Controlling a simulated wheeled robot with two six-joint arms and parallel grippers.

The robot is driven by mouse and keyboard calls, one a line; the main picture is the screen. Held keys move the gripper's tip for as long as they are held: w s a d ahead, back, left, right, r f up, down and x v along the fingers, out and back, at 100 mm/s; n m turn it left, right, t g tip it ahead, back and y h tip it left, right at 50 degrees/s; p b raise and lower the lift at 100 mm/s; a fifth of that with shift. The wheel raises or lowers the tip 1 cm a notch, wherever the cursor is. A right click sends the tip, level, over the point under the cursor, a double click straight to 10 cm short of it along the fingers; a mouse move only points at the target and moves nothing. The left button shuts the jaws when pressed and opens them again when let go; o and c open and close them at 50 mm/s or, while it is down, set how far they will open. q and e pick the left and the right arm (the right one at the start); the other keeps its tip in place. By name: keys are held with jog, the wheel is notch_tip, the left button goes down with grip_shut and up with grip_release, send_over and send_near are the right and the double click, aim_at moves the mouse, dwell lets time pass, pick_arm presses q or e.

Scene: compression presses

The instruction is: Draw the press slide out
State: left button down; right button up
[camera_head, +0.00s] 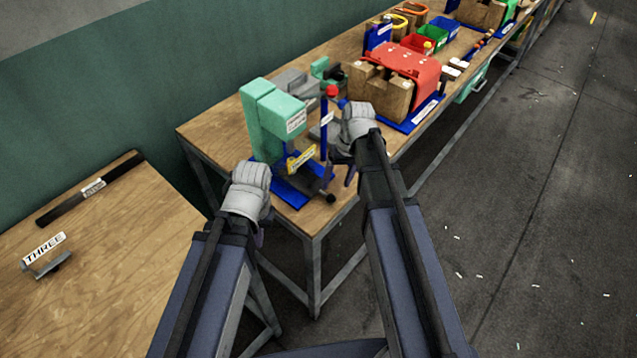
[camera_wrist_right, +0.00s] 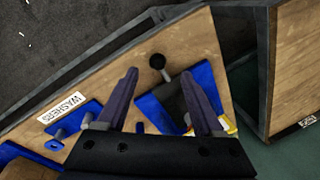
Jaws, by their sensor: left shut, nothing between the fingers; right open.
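The press has a mint-green body (camera_head: 272,118) on a blue base (camera_head: 297,196) near the table's close corner. A yellow label (camera_head: 301,158) is on it. Its dark slide (camera_wrist_right: 196,100) has a rod ending in a black knob (camera_wrist_right: 157,61); the knob also shows in the head view (camera_head: 331,198), at the front of the base. My right gripper (camera_wrist_right: 160,74) is open and empty, its fingertips either side of the knob in the wrist picture; contact cannot be told. My left gripper (camera_head: 260,237) is shut and empty, left of the press, its fingers mostly hidden by the wrist.
A red-topped blue post (camera_head: 325,120) stands beside the press. A red press (camera_head: 408,62) with wooden blocks is farther along the bench. A separate wooden table (camera_head: 110,270) with a THREE sign (camera_head: 45,249) is at left. Dark floor (camera_head: 520,220) at right is mostly clear.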

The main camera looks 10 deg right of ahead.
aim_at(332, 195)
jog(key=shift+w+d, duration=0.2)
jog(key=shift+w, duration=0.25)
jog(key=f+b, duration=0.2)
jog(key=a+f+b, duration=0.1)
jog(key=f+b, duration=0.4)
jog(key=shift+a+f+b, duration=0.2)
jog(key=shift+f+b, duration=0.1)
jog(key=shift+b, duration=0.05)
grip_shut()
dwell(1.0)
